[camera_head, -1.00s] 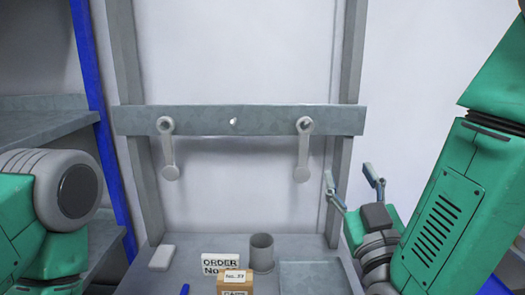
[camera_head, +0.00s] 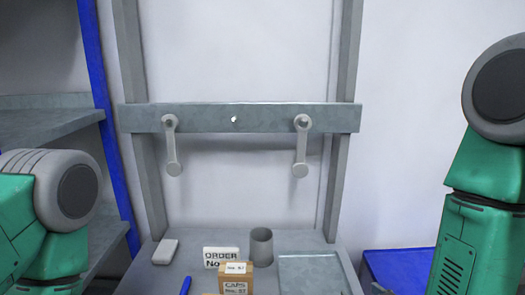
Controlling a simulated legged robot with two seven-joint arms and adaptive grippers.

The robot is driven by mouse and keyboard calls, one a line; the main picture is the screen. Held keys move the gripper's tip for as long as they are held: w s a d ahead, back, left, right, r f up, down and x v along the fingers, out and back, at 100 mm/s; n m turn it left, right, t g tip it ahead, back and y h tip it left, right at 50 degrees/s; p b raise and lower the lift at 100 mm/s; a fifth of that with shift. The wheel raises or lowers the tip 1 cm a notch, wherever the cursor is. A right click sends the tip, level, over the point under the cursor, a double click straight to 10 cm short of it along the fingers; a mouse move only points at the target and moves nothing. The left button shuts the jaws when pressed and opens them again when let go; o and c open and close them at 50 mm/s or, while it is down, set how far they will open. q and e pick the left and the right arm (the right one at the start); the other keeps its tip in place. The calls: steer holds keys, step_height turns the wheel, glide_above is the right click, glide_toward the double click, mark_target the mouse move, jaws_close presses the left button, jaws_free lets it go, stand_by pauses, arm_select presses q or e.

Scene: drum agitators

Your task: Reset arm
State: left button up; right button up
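No gripper shows in the head view now. My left arm is at the lower left edge and my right arm is at the right edge, both in green and grey. The grey crossbar (camera_head: 270,118) runs between two uprights. A left crank handle (camera_head: 172,148) and a right crank handle (camera_head: 301,148) hang down from it, each with a knob at its lower end. Nothing touches them.
The bench (camera_head: 215,285) below holds an order sign (camera_head: 220,253), a grey cup (camera_head: 261,247), a small caps box (camera_head: 236,278), a white block (camera_head: 165,252), a blue pen-like object (camera_head: 185,286) and a shallow tray (camera_head: 312,260). A blue surface (camera_head: 398,264) is at right. Shelves (camera_head: 60,130) stand at left.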

steer(key=s+d+f+m+g, duration=0.1)
steer(key=s+d+f+g, duration=0.1)
steer(key=s+f+g, duration=0.3)
steer(key=s+d+f, duration=0.2)
steer(key=s+f, duration=0.1)
steer(key=f, duration=0.3)
steer(key=s+d+f+m+g+h, duration=0.1)
steer(key=s+d+f+g, duration=0.3)
steer(key=s, duration=0.6)
steer(key=s+d+f+m+g, duration=0.1)
steer(key=s+f+g, duration=0.4)
steer(key=s, duration=0.5)
step_height(320, 180, down, 16)
steer(key=w+n+t+b, duration=0.1)
steer(key=w+b, duration=0.1)
steer(key=b, duration=1.4)
steer(key=shift+w+a+f, duration=0.15)
steer(key=shift+a+f, duration=0.1)
steer(key=shift+a, duration=0.2)
steer(key=shift+w, duration=0.1)
